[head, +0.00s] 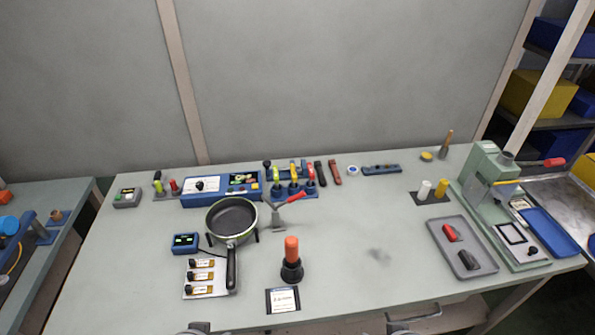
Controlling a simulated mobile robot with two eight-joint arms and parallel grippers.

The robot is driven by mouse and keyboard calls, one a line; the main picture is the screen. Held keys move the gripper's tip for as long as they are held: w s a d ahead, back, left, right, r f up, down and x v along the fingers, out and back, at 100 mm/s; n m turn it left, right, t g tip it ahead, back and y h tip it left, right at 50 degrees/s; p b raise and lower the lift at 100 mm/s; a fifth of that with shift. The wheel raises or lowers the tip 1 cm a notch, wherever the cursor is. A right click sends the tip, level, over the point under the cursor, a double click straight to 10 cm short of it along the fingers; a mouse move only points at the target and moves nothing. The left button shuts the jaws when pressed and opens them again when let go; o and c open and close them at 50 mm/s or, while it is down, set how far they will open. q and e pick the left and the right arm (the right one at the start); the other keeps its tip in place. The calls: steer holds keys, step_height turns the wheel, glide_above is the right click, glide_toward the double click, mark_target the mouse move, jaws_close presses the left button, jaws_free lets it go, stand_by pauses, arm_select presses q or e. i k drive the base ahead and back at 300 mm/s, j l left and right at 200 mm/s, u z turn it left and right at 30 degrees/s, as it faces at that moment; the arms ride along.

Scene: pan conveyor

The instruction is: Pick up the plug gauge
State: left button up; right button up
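No part is clearly marked as the plug gauge, and I cannot tell which one it is. A small stand at the back left holds a green-handled tool (158,184) and a red-handled tool (174,186), both upright. An orange-topped tool (291,250) stands upright in a black base at the front middle. A blue rack (295,192) at the back middle holds several colored-handled tools. My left gripper (196,327) and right gripper (415,322) show only in part at the bottom edge, apart from these things; their fingers are not clear.
A frying pan (232,217) stands left of center, its handle toward me. A grey tray (454,270) with red and black pieces lies at right, beside a green press (492,180). A label card (283,301) lies near the front edge.

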mark_target(172, 182)
steer(key=i+j+z, duration=0.2)
steer(key=j, duration=0.2)
steer(key=j+z, duration=0.45)
steer(key=j, duration=0.35)
steer(key=i, duration=0.05)
